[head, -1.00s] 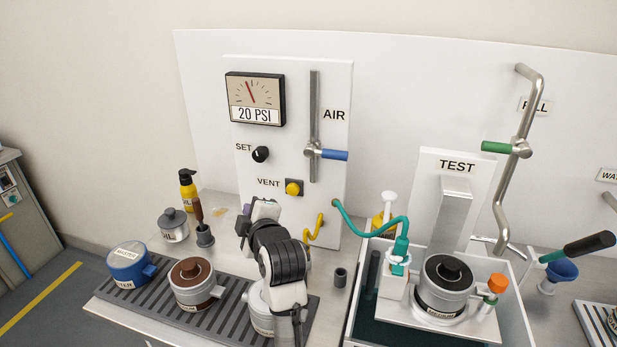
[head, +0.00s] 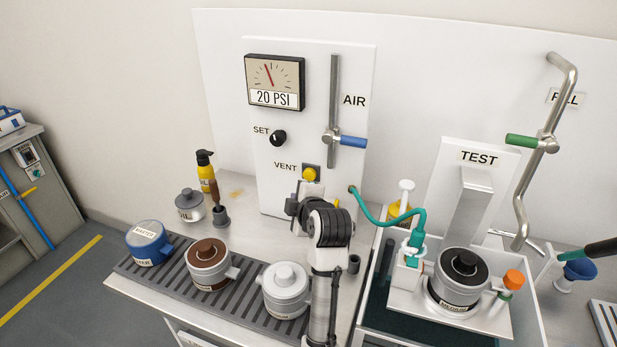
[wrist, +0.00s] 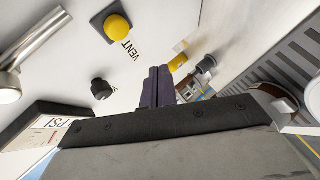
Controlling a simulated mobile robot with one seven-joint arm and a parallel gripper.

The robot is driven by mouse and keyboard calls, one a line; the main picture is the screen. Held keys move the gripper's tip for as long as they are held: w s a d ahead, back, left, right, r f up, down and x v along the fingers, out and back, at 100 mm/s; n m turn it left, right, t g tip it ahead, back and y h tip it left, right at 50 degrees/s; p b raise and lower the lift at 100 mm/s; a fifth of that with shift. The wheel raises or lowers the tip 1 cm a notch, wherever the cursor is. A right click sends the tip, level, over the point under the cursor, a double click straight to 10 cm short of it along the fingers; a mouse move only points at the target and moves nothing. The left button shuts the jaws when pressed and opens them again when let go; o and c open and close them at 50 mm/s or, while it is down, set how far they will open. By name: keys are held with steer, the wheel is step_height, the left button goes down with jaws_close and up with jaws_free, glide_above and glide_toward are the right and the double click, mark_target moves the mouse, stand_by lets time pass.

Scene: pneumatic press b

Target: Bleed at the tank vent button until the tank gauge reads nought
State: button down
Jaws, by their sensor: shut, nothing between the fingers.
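The tank gauge (head: 274,82) on the white panel reads 20 PSI, its needle left of centre. The yellow vent button (head: 310,173) sits low on the panel, beside the VENT label. My gripper (wrist: 159,72) is shut and empty. In the head view it is just below the button, its tips hard to make out. In the wrist view the button (wrist: 118,27) is up and left of the dark fingertips, with a visible gap. I cannot tell how far the tips are from the panel.
The SET knob (head: 278,138) and blue-handled AIR valve (head: 352,141) are on the same panel. A teal hose (head: 385,220) runs right to the test tub. An oil bottle (head: 206,172) is at left.

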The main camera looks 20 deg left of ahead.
glide_toward(305, 178)
steer(key=shift+w+a+f, duration=0.7)
steer(key=shift+a+f, duration=0.05)
steer(key=shift+a, duration=0.2)
steer(key=shift+w+a+f, duration=0.7)
steer(key=shift+a+f, duration=0.05)
steer(key=shift+a, duration=0.2)
steer(key=shift+w, duration=0.1)
stand_by(0.4)
steer(key=shift+w, duration=0.35)
steer(key=shift+w, duration=0.5)
stand_by(0.6)
steer(key=shift+s, duration=0.15)
stand_by(2.7)
steer(key=shift+s, duration=0.8)
